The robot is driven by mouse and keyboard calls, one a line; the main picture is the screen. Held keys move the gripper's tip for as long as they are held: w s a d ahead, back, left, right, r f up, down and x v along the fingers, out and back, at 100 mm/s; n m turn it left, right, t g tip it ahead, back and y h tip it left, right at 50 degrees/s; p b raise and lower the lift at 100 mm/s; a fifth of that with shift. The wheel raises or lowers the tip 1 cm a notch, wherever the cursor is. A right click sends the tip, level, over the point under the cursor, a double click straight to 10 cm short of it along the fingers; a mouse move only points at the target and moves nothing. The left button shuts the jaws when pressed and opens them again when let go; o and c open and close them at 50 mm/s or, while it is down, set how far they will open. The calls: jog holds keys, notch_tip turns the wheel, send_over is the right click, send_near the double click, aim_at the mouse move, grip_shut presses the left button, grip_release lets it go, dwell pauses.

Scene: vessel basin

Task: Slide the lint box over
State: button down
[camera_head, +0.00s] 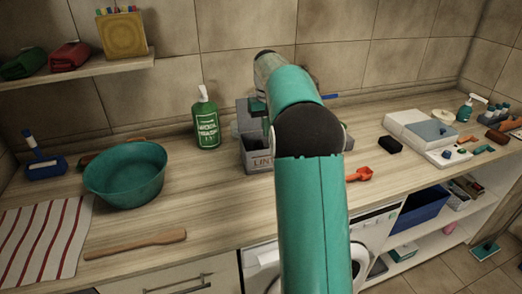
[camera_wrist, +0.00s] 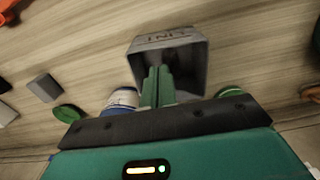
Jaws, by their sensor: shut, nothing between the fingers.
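The lint box (camera_head: 257,157) is a grey open-topped box with "LINT" on its front. It stands upright on the wooden counter, partly hidden behind my arm in the head view. In the wrist view the lint box (camera_wrist: 193,43) shows from above, with its lettering upside down. My gripper (camera_wrist: 158,72) is shut and empty, its green fingers overlapping the box's near rim and opening. I cannot tell whether the fingertips touch the box or reach inside it. In the head view, my arm hides most of the gripper.
A green wool wash bottle (camera_head: 206,121) stands left of the box, and a teal basin (camera_head: 126,181) farther left. A red scoop (camera_head: 361,174) and a dark block (camera_head: 389,145) lie to the right. A blue-and-white jar (camera_wrist: 122,98) stands near the fingers.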

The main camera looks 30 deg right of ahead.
aim_at(266, 153)
notch_tip(266, 153, down, 10)
jog(key=shift+w+f, duration=0.15)
dwell(0.4)
